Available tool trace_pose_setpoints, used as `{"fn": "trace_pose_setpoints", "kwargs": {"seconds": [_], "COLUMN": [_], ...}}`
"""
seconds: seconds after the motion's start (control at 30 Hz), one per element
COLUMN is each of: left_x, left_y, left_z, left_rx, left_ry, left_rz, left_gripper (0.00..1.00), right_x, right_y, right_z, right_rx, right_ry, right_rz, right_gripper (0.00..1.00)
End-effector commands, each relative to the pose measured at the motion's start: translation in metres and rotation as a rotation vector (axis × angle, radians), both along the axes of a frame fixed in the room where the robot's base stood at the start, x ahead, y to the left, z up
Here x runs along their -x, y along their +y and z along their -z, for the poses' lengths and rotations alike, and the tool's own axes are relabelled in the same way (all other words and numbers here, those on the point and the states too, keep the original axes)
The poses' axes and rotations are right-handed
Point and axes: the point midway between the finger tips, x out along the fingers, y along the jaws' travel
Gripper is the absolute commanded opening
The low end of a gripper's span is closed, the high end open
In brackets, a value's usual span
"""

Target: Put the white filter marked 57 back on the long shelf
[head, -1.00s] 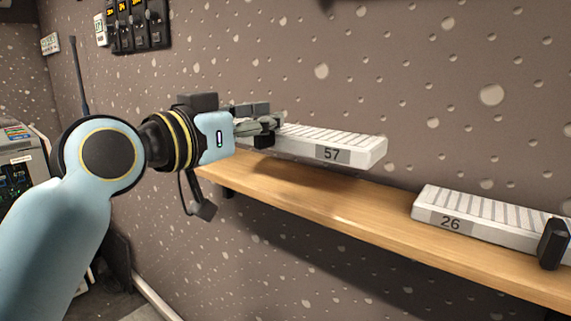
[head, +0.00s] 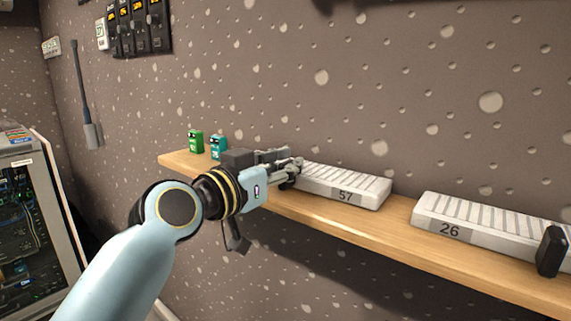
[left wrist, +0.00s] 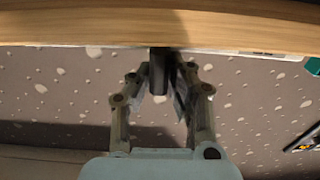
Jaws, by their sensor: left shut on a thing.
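The white filter marked 57 (head: 345,182) is a long ribbed white block with its grey number label facing me. It lies level at the long wooden shelf (head: 400,236), on or just above its top; I cannot tell whether it bears on the wood. In the left wrist view the fingers (left wrist: 163,82) come together at the shelf edge (left wrist: 80,24), and little of the filter shows. My right gripper is not in view.
A white filter marked 26 (head: 480,226) lies on the shelf to the right, a small gap away. A black block (head: 551,251) stands at its right end. Green (head: 196,141) and teal (head: 218,147) small boxes stand on the shelf's left end. A rack (head: 35,220) stands at far left.

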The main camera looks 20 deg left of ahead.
Motion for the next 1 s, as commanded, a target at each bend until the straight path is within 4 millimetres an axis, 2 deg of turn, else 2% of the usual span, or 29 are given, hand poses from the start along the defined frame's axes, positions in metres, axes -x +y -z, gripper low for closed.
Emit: {"fn": "trace_pose_setpoints", "kwargs": {"seconds": [0.13, 0.17, 0.33, 0.67, 0.77, 1.0], "left_x": [0.0, 0.0, 0.0, 0.001, 0.014, 0.066], "left_y": [0.0, 0.0, 0.0, 0.001, 0.006, 0.024], "left_z": [0.003, 0.003, 0.002, -0.002, 0.001, 0.003], "left_rx": [0.001, 0.0, 0.0, 0.0, -0.003, -0.007], "left_ry": [-0.002, 0.0, 0.0, 0.0, 0.001, 0.003], "left_rz": [0.0, 0.0, 0.0, 0.0, -0.001, 0.0], "left_gripper": [0.0, 0.17, 0.38, 0.38, 0.38, 0.38], "right_x": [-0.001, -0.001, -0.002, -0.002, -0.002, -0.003], "right_y": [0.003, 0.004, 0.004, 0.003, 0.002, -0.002], "right_z": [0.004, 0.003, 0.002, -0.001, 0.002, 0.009], "right_rx": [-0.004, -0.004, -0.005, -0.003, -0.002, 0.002], "right_ry": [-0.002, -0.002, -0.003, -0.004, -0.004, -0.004], "right_rz": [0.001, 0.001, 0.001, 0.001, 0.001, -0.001], "right_gripper": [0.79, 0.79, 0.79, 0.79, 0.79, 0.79]}}
